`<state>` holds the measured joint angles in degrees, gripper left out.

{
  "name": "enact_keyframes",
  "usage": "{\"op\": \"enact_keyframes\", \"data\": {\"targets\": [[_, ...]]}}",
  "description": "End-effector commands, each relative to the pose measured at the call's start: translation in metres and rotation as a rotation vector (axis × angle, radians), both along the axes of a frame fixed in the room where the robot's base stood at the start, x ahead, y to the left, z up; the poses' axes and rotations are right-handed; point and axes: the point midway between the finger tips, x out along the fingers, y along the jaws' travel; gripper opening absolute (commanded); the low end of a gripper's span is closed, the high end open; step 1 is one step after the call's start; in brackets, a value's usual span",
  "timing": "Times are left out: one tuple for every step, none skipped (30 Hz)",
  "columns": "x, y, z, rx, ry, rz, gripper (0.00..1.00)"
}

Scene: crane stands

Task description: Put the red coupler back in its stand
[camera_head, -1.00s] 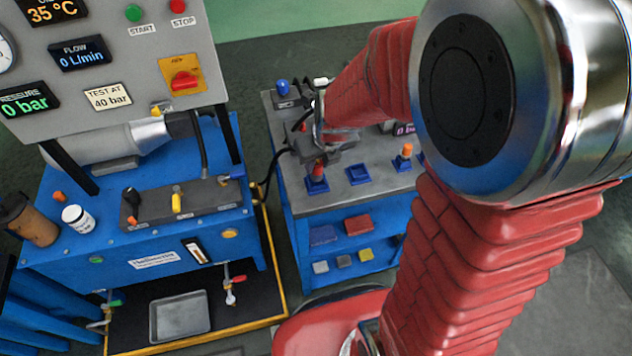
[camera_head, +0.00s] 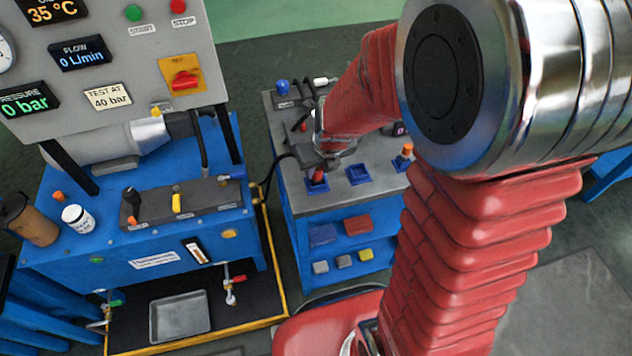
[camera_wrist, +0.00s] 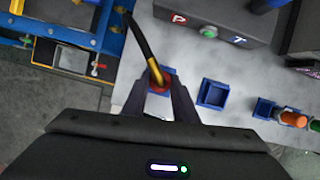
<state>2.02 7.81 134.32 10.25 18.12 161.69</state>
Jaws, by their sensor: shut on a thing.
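My gripper (camera_head: 319,167) is shut on the red coupler (camera_head: 318,176), over the left-hand blue stand (camera_head: 317,187) at the front of the bench. In the wrist view the coupler (camera_wrist: 163,79) is between the two dark fingers, with a gold fitting and a black hose rising from it. Its lower end lies at or inside the stand; I cannot tell how deep it sits. The blue rim of this stand (camera_wrist: 151,105) shows beside the fingers.
An empty blue stand (camera_head: 358,175) is to the right. Past it is a stand with an orange-tipped coupler (camera_head: 404,151). A grey block marked P and T (camera_wrist: 215,22) is at the back. The hose runs left toward the blue test bench (camera_head: 150,240).

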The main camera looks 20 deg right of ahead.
Motion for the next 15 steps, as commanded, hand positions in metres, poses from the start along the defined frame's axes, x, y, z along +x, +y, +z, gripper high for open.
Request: {"op": "enact_keyframes", "data": {"targets": [[0.0002,-0.0001,-0.0015,0.000,0.000,0.000,0.01],[0.0001,-0.0001,-0.0023,0.000,0.000,0.000,0.01],[0.0001,-0.0001,-0.0035,0.000,0.000,0.000,0.01],[0.0001,-0.0001,-0.0043,0.000,0.000,0.000,0.01],[0.0000,-0.0001,-0.0052,0.000,0.000,0.000,0.01],[-0.0001,-0.0001,-0.0064,0.000,0.001,0.000,0.01],[-0.0001,-0.0001,-0.0074,0.000,0.001,0.000,0.01],[0.0001,-0.0001,-0.0071,0.000,0.000,0.000,0.27],[0.0001,-0.0002,-0.0069,0.000,0.000,0.000,0.30],[0.0001,-0.0002,-0.0069,0.000,0.000,0.000,0.32],[0.0002,-0.0002,-0.0068,0.000,0.000,0.000,0.34],[0.0001,-0.0002,-0.0068,0.000,0.000,0.000,0.37],[0.0001,-0.0002,-0.0068,0.000,0.000,0.000,0.39],[0.0001,-0.0002,-0.0068,0.000,0.000,0.000,0.41],[0.0001,-0.0002,-0.0068,0.000,0.000,0.000,0.44]]}}
